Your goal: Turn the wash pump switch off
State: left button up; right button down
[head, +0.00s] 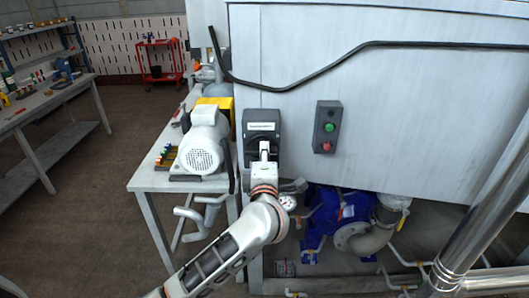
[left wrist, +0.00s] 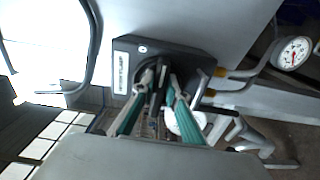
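The switch, a dark grey box (head: 262,124) with a pale label and a black rotary knob, is mounted on the left end of the large pale panel. It also fills the upper middle of the left wrist view (left wrist: 190,66). My left gripper (head: 264,150) is right in front of it and hides part of the knob. In the left wrist view, its two green-padded fingers (left wrist: 160,90) are apart and straddle the dark knob (left wrist: 153,84); firm contact cannot be made out. The label text is too small to read surely. My right gripper is not in view.
A control box (head: 327,127) with green and red buttons is right of the switch. A white motor (head: 203,140) sits on a bench to the left. Blue pump (head: 325,215) and pipes lie below; a shiny metal pipe (head: 485,215) is at right. Open floor lies left.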

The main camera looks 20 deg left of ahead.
pick_arm(q)
jog(key=shift+o, duration=0.8)
jog(key=shift+s, duration=0.1)
jog(key=v, duration=1.2)
